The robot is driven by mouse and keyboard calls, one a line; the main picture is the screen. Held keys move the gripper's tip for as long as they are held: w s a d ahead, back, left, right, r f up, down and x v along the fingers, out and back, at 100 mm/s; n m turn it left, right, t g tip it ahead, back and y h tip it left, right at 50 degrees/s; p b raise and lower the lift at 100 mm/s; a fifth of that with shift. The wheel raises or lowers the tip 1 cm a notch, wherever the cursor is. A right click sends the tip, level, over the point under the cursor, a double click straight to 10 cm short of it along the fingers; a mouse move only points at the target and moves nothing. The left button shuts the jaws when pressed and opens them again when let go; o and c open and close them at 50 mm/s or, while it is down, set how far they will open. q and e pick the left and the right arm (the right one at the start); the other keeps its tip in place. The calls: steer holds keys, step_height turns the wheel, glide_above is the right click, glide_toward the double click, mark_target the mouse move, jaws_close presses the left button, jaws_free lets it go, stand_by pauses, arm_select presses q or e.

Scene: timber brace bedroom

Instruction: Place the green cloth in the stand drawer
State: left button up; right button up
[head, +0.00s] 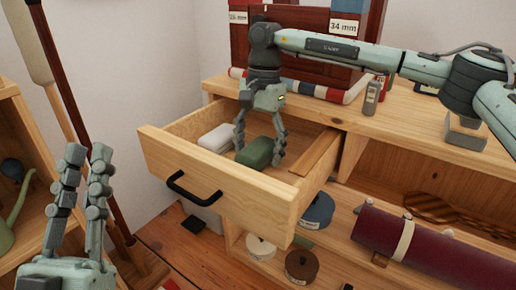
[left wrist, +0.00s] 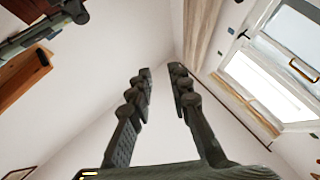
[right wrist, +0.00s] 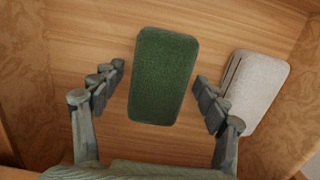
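The green cloth (head: 260,152) is a folded, rounded block inside the open stand drawer (head: 222,184). In the right wrist view the green cloth (right wrist: 163,76) lies on the drawer floor, between and just beyond the fingertips. My right gripper (head: 259,158) reaches down into the drawer with its fingers spread on either side of the cloth; in the right wrist view the gripper (right wrist: 156,88) is open, with gaps to the cloth. My left gripper (head: 88,158) is raised at the lower left, away from the drawer; the left wrist view shows its fingers (left wrist: 161,75) apart and empty.
A white folded cloth (head: 217,138) lies beside the green one; it also shows in the right wrist view (right wrist: 252,88). The drawer's black handle (head: 192,188) faces front. Round tins (head: 301,264) and a dark red roll (head: 415,248) occupy the lower shelves. Long poles (head: 75,110) lean at left.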

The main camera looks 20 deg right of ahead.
mark_target(261, 144)
steer(key=shift+r, duration=0.3)
arm_select(q)
steer(key=f+g, duration=0.1)
steer(key=w+d+f+g+p, duration=0.1)
steer(key=f+g+p, duration=0.1)
steer(key=shift+w+d+f+y, duration=0.2)
steer(key=shift+w+f+y, duration=0.1)
steer(key=shift+w, duration=0.05)
arm_select(e)
step_height(261, 144, up, 12)
steer(key=d, duration=0.1)
steer(key=shift+w+f, duration=0.15)
steer(key=shift+w, duration=0.3)
stand_by(0.3)
